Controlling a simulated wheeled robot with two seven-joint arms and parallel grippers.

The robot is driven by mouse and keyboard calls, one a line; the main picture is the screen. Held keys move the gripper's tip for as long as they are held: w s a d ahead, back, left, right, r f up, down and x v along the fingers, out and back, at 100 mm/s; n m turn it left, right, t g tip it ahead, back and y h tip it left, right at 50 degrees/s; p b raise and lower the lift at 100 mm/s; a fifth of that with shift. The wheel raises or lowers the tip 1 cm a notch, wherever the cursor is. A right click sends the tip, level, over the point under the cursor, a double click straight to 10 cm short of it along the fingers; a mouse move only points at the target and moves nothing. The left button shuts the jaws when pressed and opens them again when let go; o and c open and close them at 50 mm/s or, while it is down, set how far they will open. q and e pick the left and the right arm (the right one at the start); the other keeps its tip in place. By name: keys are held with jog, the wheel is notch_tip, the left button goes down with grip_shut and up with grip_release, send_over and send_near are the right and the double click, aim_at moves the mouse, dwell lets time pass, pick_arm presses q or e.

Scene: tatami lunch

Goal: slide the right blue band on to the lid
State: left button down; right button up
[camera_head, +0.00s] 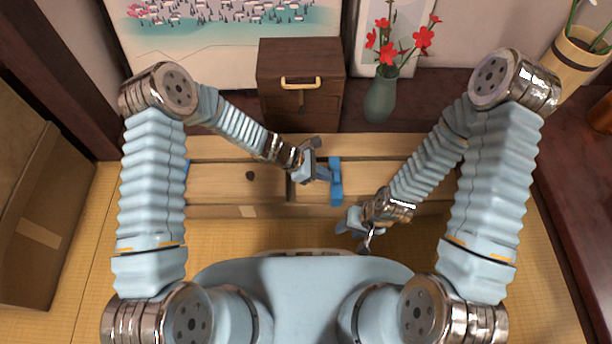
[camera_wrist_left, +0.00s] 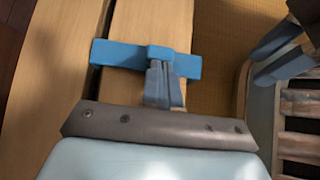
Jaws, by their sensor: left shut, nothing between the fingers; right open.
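The right blue band (camera_head: 336,190) lies across the wooden lid (camera_head: 225,185), right of its middle. In the left wrist view the band (camera_wrist_left: 115,54) spans the dark gap between two boards, and its other end reaches past a board edge. My left gripper (camera_head: 328,175) is shut and empty at the band's left side. In the left wrist view its fingertips (camera_wrist_left: 160,68) meet the band's raised middle; whether they press on it is unclear. My right gripper (camera_head: 350,226) is open and empty, nearer to me and lower right of the band. Its fingers show in the left wrist view (camera_wrist_left: 278,52).
Another blue piece (camera_head: 187,170) shows at the lid's left end, mostly hidden by my left arm. A dark wooden box (camera_head: 300,90) and a green vase (camera_head: 381,98) with red flowers stand behind. A cardboard box (camera_head: 30,230) stands at the left. Tatami (camera_head: 225,235) lies in front.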

pick_arm(q)
jog(key=d, duration=0.5)
jog(key=shift+d+f+b, duration=0.1)
jog(key=shift+d+b, duration=0.3)
jog(key=shift+d, duration=0.4)
pick_arm(e)
jog(key=shift+a+f, duration=0.1)
jog(key=shift+f, duration=0.5)
pick_arm(q)
jog(key=a, duration=0.2)
jog(key=a+r+p, duration=0.1)
jog(key=a, duration=0.2)
jog(key=shift+a+r, duration=0.15)
jog(key=p+v, duration=0.1)
jog(key=v, duration=0.7)
jog(key=shift+a, duration=0.3)
pick_arm(e)
jog(key=shift+s+a+r, duration=0.15)
jog(key=shift+a+r, duration=0.05)
jog(key=shift+r, duration=0.4)
jog(key=shift+s+a+r, duration=0.1)
jog(key=shift+a+r, duration=0.05)
jog(key=shift+r, duration=0.4)
